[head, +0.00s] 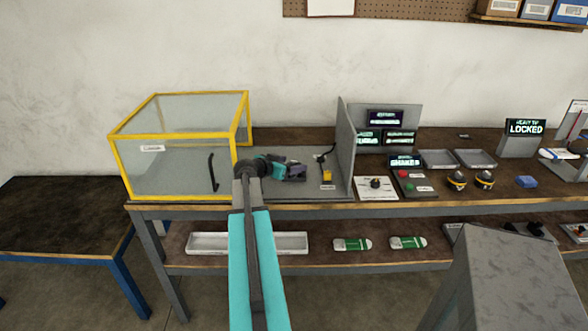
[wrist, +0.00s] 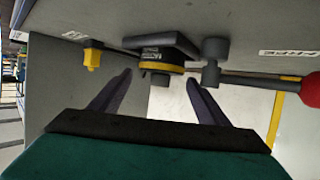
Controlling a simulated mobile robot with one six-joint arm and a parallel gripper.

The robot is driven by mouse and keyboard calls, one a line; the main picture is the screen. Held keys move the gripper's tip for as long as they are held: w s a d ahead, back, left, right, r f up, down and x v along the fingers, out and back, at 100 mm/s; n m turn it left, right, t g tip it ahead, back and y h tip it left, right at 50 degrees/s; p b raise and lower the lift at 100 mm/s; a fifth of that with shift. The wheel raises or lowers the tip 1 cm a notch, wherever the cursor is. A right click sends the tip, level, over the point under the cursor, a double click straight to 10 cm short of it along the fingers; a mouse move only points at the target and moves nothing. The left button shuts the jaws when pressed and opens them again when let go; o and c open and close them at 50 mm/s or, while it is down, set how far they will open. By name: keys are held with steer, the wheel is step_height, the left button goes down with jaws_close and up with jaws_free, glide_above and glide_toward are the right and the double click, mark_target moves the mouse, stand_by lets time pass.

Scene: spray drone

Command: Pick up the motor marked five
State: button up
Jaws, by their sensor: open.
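My gripper (head: 301,171) is over the grey bench panel, right of the yellow-framed box. In the wrist view its two dark fingers (wrist: 160,80) are spread with nothing held between them. Beyond the fingertips is a black and yellow round part (wrist: 163,67) under a grey bracket; its small label is not readable. I cannot tell whether it is a motor. Two black motor-like parts with yellow bands, a left one (head: 457,181) and a right one (head: 484,180), stand on the bench in the head view. No number five is readable on either.
The yellow-framed clear box (head: 180,165) stands left of my gripper. A grey upright panel (head: 345,150) stands to its right. A yellow connector (wrist: 93,58) and a red-ended rod (wrist: 270,84) flank the round part. Two grey trays (head: 438,159) lie farther right.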

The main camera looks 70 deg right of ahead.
steer(key=shift+x, duration=1.2)
steer(key=shift+w, duration=0.1)
steer(key=c, duration=1.4)
steer(key=shift+r, duration=0.15)
steer(key=shift+c, duration=0.2)
steer(key=shift+r+b, duration=0.5)
steer(key=shift+r, duration=1.2)
steer(key=s+a+b, duration=0.1)
steer(key=s+a, duration=0.2)
steer(key=s+a+b, duration=0.2)
steer(key=s+a, duration=0.1)
steer(key=s+a+b, duration=0.2)
steer(key=s+a, duration=0.1)
steer(key=shift+s+a+r, duration=0.1)
steer(key=shift+a+r, duration=0.25)
steer(key=shift+r, duration=0.05)
steer(key=b, duration=0.5)
steer(key=shift+s+a+b, duration=0.15)
steer(key=shift+s+b, duration=0.15)
steer(key=shift+b, duration=0.1)
